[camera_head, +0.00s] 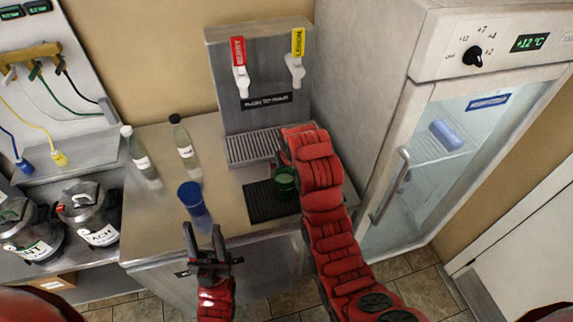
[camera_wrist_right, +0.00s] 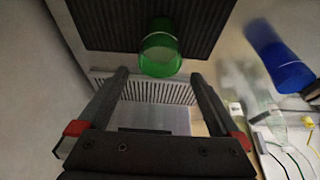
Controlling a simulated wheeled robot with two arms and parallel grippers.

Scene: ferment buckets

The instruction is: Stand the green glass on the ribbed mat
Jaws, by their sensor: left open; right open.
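The green glass (camera_head: 286,184) appears upright at the right side of the black ribbed mat (camera_head: 262,203) on the counter. In the right wrist view, the green glass (camera_wrist_right: 160,50) shows beyond my fingertips, against the ribbed mat (camera_wrist_right: 105,25) and overlapping its edge. My right gripper (camera_wrist_right: 160,76) is open and empty, its fingers pointing toward the glass but apart from it. In the head view, my right arm mostly hides this gripper.
The drip tray (camera_head: 252,147) of the tap dispenser (camera_head: 262,70) lies behind the mat. A glass-door fridge (camera_head: 430,140) bounds the right side.

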